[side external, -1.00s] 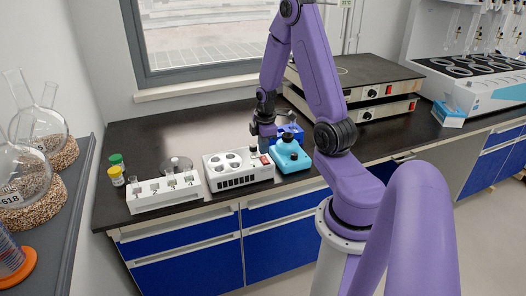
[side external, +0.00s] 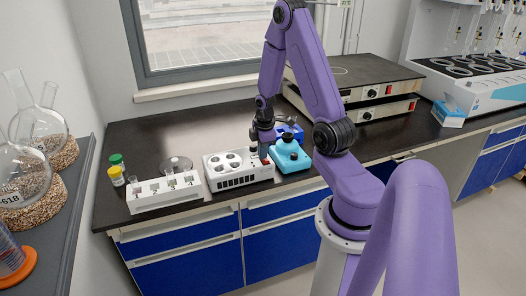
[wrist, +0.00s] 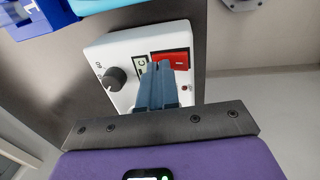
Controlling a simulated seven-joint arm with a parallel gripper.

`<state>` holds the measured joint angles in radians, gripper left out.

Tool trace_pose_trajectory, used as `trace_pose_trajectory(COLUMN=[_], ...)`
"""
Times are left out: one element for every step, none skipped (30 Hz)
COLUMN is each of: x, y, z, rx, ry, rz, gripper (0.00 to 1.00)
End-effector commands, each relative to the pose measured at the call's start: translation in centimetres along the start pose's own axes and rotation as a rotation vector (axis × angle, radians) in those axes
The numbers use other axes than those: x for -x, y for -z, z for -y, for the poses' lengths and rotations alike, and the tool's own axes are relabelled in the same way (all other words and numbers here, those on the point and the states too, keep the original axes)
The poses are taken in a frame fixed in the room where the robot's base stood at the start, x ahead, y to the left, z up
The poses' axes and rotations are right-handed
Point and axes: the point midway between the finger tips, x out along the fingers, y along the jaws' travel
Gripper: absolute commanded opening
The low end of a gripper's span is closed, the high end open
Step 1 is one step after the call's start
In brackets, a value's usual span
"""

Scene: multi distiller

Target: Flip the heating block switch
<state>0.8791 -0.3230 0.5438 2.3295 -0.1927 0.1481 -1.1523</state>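The heating block (side external: 221,178) is a white box with round wells on top, standing near the front edge of the dark bench. Its end panel (wrist: 125,45) fills the middle of the wrist view, with a black dial knob (wrist: 113,78) at left and a red rocker switch (wrist: 180,58) at right. My gripper (wrist: 156,68) is shut and empty, its blue-grey fingertips together at the lower left edge of the red switch. They hide part of the switch; I cannot tell whether they touch it. In the side view my gripper (side external: 264,153) points down at the block's right end.
A turquoise device (side external: 290,157) stands close to the right of my gripper, with a blue item (side external: 292,130) behind it. A white tube rack (side external: 165,192) is left of the block. Stacked hotplates (side external: 360,92) stand at the back right. The bench behind the block is clear.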

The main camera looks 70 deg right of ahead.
Motion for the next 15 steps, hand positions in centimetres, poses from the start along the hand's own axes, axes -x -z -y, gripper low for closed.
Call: trace_pose_trajectory(x=[-0.2, -0.2, -0.2, -0.2, -0.2, -0.2, -0.1, -0.1, -0.1, 0.0, 0.0, 0.1, 0.1, 0.2, 0.2], y=[0.0, 0.0, 0.0, 0.0, 0.0, 0.0, 0.0, 0.0, 0.0, 0.0, 0.0, 0.0, 0.0, 0.0, 0.0], z=[0.2, 0.3, 0.4, 0.5, 0.6, 0.7, 0.9, 1.0, 1.2, 1.4, 1.5, 1.7, 1.8, 1.8, 1.9], rx=[0.001, 0.001, 0.001, 0.001, 0.001, 0.001, 0.001, 0.002, 0.002, 0.002, 0.002, 0.002, 0.002, 0.002, 0.001], ry=[0.007, 0.007, 0.008, 0.009, 0.009, 0.011, 0.012, 0.012, 0.013, 0.014, 0.015, 0.015, 0.015, 0.014, 0.013], rz=[0.001, 0.001, 0.001, 0.001, 0.002, 0.002, 0.002, 0.003, 0.003, 0.003, 0.003, 0.003, 0.003, 0.003, 0.003], gripper=[0.0, 0.0, 0.0, 0.0, 0.0, 0.0, 0.0, 0.0, 0.0, 0.0, 0.0, 0.0, 0.0, 0.0, 0.0])
